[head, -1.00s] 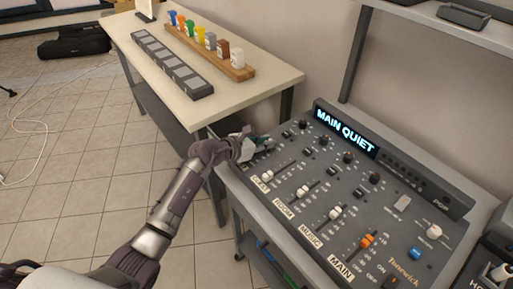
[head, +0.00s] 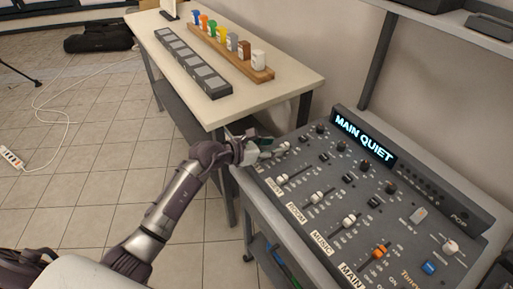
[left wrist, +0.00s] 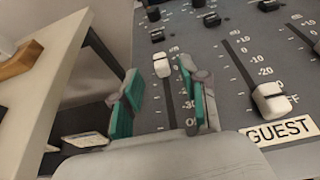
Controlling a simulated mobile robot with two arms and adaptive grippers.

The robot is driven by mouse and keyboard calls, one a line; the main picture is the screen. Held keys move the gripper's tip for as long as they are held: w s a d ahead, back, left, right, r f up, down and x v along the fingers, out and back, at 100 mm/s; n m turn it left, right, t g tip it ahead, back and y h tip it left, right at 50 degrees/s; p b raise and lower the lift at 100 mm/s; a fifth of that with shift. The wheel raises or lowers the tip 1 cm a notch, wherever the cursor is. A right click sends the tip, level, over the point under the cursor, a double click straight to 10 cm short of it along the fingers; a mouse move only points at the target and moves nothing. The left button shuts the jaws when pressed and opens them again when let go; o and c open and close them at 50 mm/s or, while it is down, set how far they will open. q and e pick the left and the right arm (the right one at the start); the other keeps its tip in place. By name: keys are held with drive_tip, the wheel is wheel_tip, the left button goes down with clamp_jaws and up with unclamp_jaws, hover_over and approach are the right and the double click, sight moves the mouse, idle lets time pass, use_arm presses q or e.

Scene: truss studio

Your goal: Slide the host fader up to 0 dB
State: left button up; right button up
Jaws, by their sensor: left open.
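The host fader's white cap (left wrist: 162,66) shows in the left wrist view, high on the leftmost slot of the grey mixer (head: 405,212). In the head view a pale cap (head: 283,147) shows just past my fingers. My left gripper (head: 262,147) reaches over the mixer's left edge. In the left wrist view my left gripper (left wrist: 158,92) is open, its green-padded fingers apart on either side of the slot. The cap lies between and beyond the fingertips; I cannot tell whether they touch it. The left finger hides part of nothing on the scale; the right finger covers some scale marks. My right gripper is out of view.
The guest fader (left wrist: 270,98) sits lower, right of my gripper. Room (head: 317,197), music (head: 349,220) and orange main (head: 380,251) faders follow. The display (head: 362,139) reads MAIN QUIET. A table (head: 285,92) with coloured items stands left of the mixer, across a gap.

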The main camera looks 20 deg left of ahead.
use_arm(q)
drive_tip(key=v, duration=0.7)
drive_tip(key=shift+s+a, duration=0.25)
drive_tip(key=shift+d+r, duration=0.1)
drive_tip(key=shift+r, duration=0.05)
